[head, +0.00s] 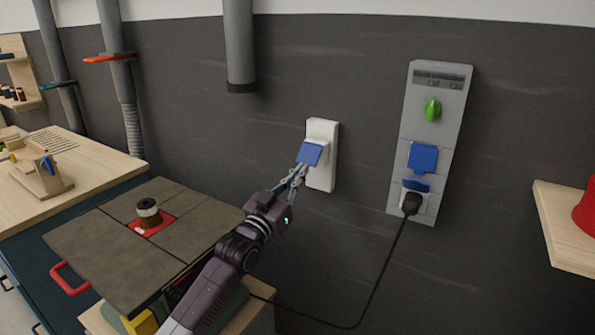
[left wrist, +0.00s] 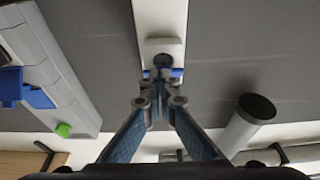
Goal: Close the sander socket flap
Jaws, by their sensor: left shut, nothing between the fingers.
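A white wall socket (head: 323,175) with a blue flap (head: 309,153) is on the dark wall behind the sander. The flap looks tilted out from the socket face; its exact angle is hard to tell. My left gripper (head: 299,171) is shut and empty, with its fingertips just below the flap, touching or nearly so. In the left wrist view the shut fingertips (left wrist: 158,83) are in front of the white socket (left wrist: 160,18), and only a thin blue strip of the flap (left wrist: 177,73) shows behind them. My right gripper is not in view.
The sander table (head: 90,245) with its spindle (head: 148,212) stands at the lower left. A grey panel (head: 408,125) to the right has blue flaps and a black plug (head: 411,203) whose cable hangs down. A grey pipe (head: 239,45) hangs above left of the socket.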

